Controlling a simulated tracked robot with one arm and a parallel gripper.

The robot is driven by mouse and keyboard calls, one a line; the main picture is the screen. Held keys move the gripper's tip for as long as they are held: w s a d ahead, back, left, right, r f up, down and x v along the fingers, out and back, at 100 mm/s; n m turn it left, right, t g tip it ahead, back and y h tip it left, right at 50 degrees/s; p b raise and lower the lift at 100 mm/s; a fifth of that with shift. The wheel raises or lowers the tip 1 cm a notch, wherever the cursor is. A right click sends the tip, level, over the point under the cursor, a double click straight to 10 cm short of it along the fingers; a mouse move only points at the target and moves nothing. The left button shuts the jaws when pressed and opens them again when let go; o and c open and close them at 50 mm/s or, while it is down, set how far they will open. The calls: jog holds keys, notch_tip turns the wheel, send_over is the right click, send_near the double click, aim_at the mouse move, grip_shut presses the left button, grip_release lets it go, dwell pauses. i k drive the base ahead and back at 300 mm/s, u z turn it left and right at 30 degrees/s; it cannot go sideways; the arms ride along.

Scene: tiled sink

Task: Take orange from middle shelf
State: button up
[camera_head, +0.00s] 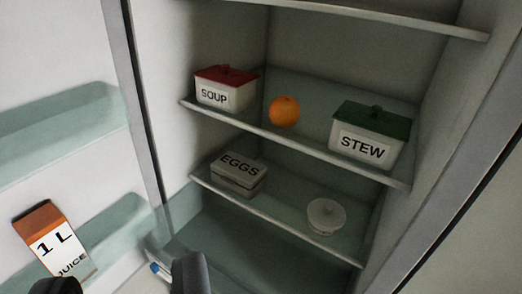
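The orange (284,111) sits on the middle shelf (290,146) of an open fridge, between a soup container and a stew container. My gripper (128,286) shows only in part at the bottom left edge, as two dark finger shapes set wide apart. It is low and to the left of the orange, well apart from it. Nothing shows between the fingers except a small blue-tipped thing behind them.
The soup box (225,90) with red lid is left of the orange; the stew box (368,135) with green lid is right. Below are an eggs box (238,174) and a round white container (326,216). A juice carton (55,240) stands in the door at left.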

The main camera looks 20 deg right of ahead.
aim_at(285, 112)
jog(key=k, duration=0.65)
jog(key=z, duration=0.3)
jog(key=i, duration=1.55)
jog(key=z, duration=0.2)
